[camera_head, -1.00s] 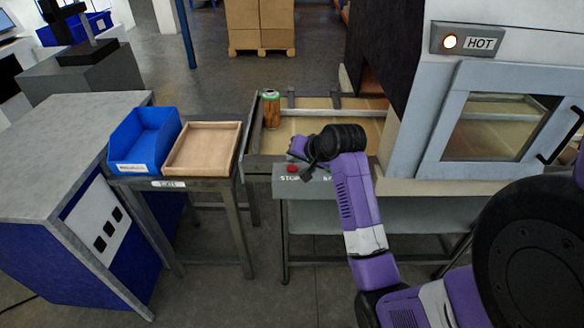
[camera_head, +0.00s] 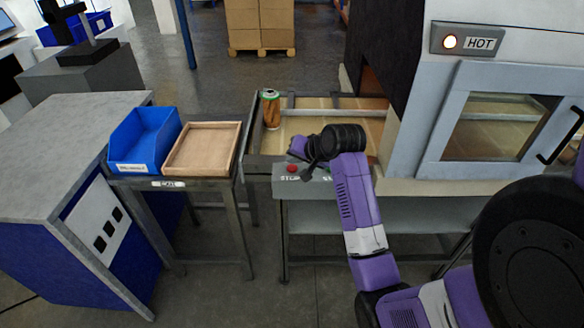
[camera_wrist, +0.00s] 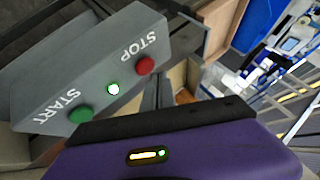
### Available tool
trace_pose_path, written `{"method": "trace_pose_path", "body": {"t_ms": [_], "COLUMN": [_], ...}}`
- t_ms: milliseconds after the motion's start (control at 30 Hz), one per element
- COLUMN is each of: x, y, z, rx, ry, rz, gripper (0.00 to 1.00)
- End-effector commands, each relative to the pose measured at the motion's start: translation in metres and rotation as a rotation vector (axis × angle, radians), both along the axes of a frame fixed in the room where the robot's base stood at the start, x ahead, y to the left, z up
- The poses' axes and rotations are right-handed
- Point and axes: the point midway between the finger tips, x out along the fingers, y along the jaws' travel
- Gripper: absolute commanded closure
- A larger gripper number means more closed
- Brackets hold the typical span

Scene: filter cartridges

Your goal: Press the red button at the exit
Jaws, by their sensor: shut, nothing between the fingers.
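The red button (camera_head: 292,168), labelled STOP, is on a grey control box (camera_head: 315,180) at the front of the conveyor exit. In the wrist view the red button (camera_wrist: 145,66) is on the box's upper right, unobstructed. A green START button (camera_wrist: 80,115) and a lit greenish-white lamp (camera_wrist: 113,89) are beside it. My gripper (camera_head: 307,173) is shut and empty, just right of the red button in the head view. My arm hides part of the box. I see no contact with the red button.
A green-topped orange-brown cartridge (camera_head: 271,110) stands at the conveyor's (camera_head: 310,125) left end. A wooden tray (camera_head: 203,125) and a blue bin (camera_head: 145,140) are on a stand to the left. The oven (camera_head: 500,110), marked HOT, stands on the right.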

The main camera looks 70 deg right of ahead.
Motion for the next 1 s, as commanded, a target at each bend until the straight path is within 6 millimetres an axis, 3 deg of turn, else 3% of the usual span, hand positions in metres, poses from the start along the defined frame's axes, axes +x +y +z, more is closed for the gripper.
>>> {"method": "trace_pose_path", "body": {"t_ms": [1000], "x": [0.000], "y": [0.000], "z": [-0.011], "rx": [0.000], "ry": [0.000], "rz": [0.000], "gripper": [1.00]}}
